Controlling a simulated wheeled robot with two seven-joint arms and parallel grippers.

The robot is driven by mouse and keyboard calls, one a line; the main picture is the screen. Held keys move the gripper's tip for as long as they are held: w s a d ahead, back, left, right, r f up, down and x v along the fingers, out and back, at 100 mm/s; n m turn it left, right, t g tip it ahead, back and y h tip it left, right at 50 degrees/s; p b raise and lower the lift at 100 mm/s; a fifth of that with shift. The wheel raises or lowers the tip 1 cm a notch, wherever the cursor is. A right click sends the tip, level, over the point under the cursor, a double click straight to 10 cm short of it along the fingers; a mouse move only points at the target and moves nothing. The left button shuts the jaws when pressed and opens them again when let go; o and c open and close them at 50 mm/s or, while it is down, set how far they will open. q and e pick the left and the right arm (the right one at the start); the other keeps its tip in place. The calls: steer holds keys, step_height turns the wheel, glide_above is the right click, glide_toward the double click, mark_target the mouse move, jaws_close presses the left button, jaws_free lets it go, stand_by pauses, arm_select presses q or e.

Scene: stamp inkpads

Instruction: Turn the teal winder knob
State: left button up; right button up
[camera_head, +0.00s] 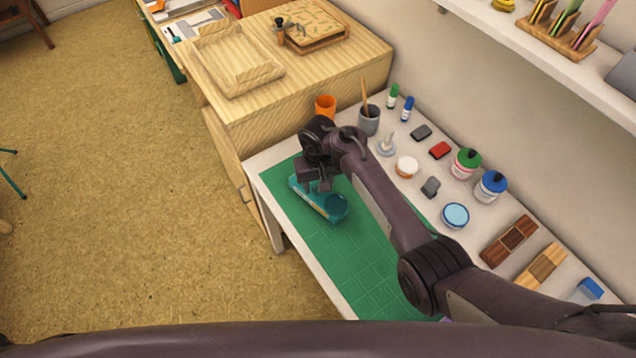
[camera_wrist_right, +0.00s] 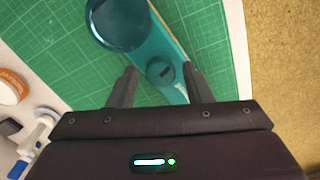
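A teal device (camera_head: 318,202) lies on the green cutting mat (camera_head: 350,254), partly hidden under my right gripper (camera_head: 315,182). In the right wrist view, a small round teal knob (camera_wrist_right: 160,71) with a dark slot sits on the device's body (camera_wrist_right: 167,40). A larger dark teal disc (camera_wrist_right: 116,20) is at the device's other end. My right gripper (camera_wrist_right: 160,79) is open. Its two fingers stand on either side of the small knob, with a visible gap on each side. Their height relative to the knob is unclear. My left gripper is not in view.
A grey cup (camera_head: 369,122) and orange cup (camera_head: 325,106) stand behind my right arm. Inkpads, several jars and wooden blocks line the table's wall side, including a blue-lidded jar (camera_head: 490,186). The mat around the device is mostly clear.

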steer(key=c, duration=0.7)
steer(key=shift+c, duration=0.5)
